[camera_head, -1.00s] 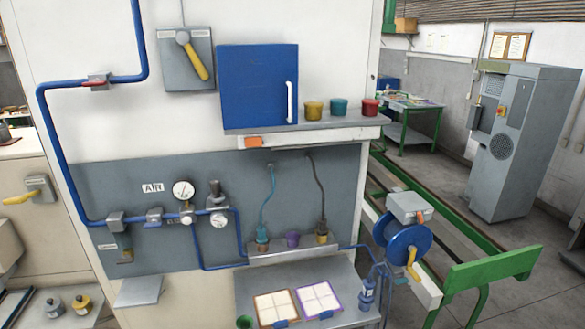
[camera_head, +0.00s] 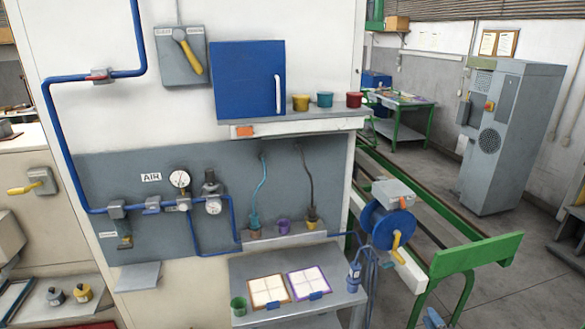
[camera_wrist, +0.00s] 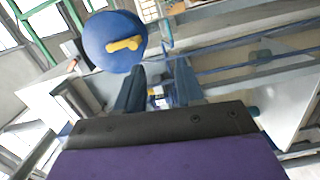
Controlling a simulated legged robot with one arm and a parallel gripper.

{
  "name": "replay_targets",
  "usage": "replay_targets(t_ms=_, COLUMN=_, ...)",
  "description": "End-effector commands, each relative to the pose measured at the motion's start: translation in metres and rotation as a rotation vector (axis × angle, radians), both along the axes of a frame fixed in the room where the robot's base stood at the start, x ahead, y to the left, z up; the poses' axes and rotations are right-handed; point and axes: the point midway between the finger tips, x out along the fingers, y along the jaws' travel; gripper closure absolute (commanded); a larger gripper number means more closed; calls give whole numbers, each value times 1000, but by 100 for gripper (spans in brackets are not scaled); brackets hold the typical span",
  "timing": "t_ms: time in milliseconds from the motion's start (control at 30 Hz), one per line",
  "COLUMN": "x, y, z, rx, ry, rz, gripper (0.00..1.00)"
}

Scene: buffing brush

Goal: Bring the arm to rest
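My gripper (camera_wrist: 158,72) shows in the wrist view as two dark blue fingers with a clear gap between them. It is open, and nothing is held between the fingers. A wide black and purple part of my wrist fills the bottom of that view. Beyond the fingers is a blue reel (camera_wrist: 112,42) with a yellow handle. The same blue reel (camera_head: 388,228) shows in the head view, at the right corner of the workstation. My arm is not clearly visible in the head view.
A grey lower shelf (camera_head: 345,290) holds two framed tiles and a green cup. An upper shelf (camera_head: 300,127) carries a blue cabinet (camera_head: 248,80) and three coloured pots. A green rail frame (camera_head: 470,255) stands right of the reel. Floor is open near the grey machine (camera_head: 500,140).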

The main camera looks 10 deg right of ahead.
Motion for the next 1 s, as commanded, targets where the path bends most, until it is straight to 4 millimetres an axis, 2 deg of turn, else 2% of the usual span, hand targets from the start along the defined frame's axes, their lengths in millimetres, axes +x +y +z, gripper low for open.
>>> replay_targets(t_ms=267, x=64, y=9, z=34, rx=152, ry=12, rz=-91, gripper=63)
replay_targets(t_ms=467, x=117, y=33, z=71, rx=332, ry=56, rz=-161, gripper=63)
replay_targets(t_ms=600, x=145, y=59, z=96, rx=454, ry=107, rz=-199, gripper=63)
replay_targets(t_ms=733, x=163, y=91, z=119, rx=565, ry=167, rz=-221, gripper=63)
replay_targets(t_ms=867, x=173, y=126, z=143, rx=668, ry=238, rz=-240, gripper=63)
replay_targets(t_ms=1000, x=173, y=168, z=167, rx=764, ry=328, rz=-262, gripper=63)
